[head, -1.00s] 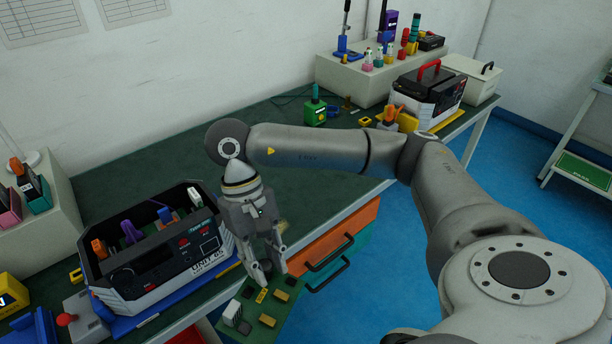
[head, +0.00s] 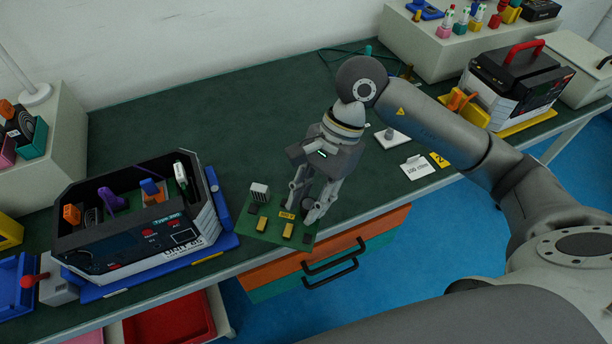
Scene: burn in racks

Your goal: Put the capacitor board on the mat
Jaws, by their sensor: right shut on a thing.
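The capacitor board (head: 272,238) is a green circuit board with yellow, black and pale grey parts. My right gripper (head: 303,212) points down and is shut on the board's right part. The board overlaps the front edge of the bench in the picture, right of the black and white unit; I cannot tell whether it touches the bench. A blue mat (head: 228,240) lies under that unit, and a yellow mat (head: 530,121) lies under the unit with the red handle. I cannot tell which mat is meant. My left gripper is out of view.
The open unit (head: 140,225) holds several coloured parts. The dark green bench top (head: 230,130) is largely clear behind the board. A white label card (head: 417,168) lies right of my gripper.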

